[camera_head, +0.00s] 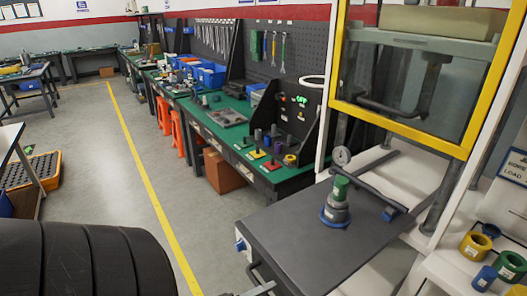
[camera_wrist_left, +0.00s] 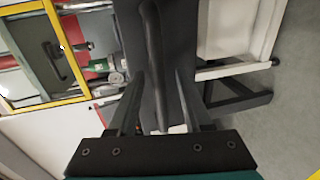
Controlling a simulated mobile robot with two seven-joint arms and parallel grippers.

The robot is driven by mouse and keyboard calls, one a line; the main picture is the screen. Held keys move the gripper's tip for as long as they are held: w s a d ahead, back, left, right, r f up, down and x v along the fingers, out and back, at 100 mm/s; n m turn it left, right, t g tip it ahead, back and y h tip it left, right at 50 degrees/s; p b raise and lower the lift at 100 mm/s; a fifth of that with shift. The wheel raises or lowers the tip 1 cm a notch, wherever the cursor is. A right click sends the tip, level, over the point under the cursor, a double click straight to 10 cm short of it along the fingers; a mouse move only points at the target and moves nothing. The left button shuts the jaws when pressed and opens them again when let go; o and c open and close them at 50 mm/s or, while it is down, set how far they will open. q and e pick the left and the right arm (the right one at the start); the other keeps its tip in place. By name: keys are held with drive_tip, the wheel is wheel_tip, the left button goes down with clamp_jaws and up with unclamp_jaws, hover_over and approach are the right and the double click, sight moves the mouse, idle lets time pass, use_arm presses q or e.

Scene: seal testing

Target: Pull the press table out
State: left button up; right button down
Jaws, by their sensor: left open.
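The press table (camera_head: 310,245) is a dark grey slab in front of the press at the lower right of the head view. A green-topped grey cylinder with a blue ring (camera_head: 337,205) stands on it. The table's black bar handle (camera_head: 253,272) shows at its front left. In the left wrist view the handle (camera_wrist_left: 150,50) runs lengthwise along the dark table edge (camera_wrist_left: 184,40). My left gripper (camera_wrist_left: 156,85) is open, with one finger on each side of the handle; contact is not visible. My right gripper is not in view.
A press guard with a yellow frame (camera_head: 400,122) hangs above the back of the table. A green workbench (camera_head: 285,178) with tools stands behind. Coloured rings (camera_head: 475,244) lie on the right-hand ledge.

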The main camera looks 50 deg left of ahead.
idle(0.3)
use_arm(q)
drive_tip(key=v, duration=1.5)
drive_tip(key=shift+p, duration=0.35)
drive_tip(key=shift+a, duration=0.15)
idle(0.5)
drive_tip(key=s+d+f+m+g+b, duration=0.1)
drive_tip(key=f+m+g+b, duration=0.15)
drive_tip(key=f, duration=0.65)
drive_tip(key=s+d+f+m+g+y+b, duration=0.15)
drive_tip(key=f+m, duration=0.25)
drive_tip(key=f, duration=0.4)
drive_tip(key=s+d+f+m+g+h+b, duration=0.1)
drive_tip(key=f+m+g, duration=0.2)
drive_tip(key=f, duration=0.6)
drive_tip(key=s+d+f+m+g+b, duration=0.2)
drive_tip(key=d+f+m+g, duration=0.1)
drive_tip(key=f, duration=0.4)
drive_tip(key=s+d+f+m+g+b, duration=0.2)
drive_tip(key=s+d+f+m+g, duration=0.1)
drive_tip(key=d+f+m, duration=0.3)
drive_tip(key=shift+s+d+f+g, duration=0.25)
drive_tip(key=shift+d+f+g, duration=0.25)
drive_tip(key=shift+d+f, duration=0.6)
drive_tip(key=shift+d+r+m+y, duration=0.1)
drive_tip(key=shift+m+y, duration=0.15)
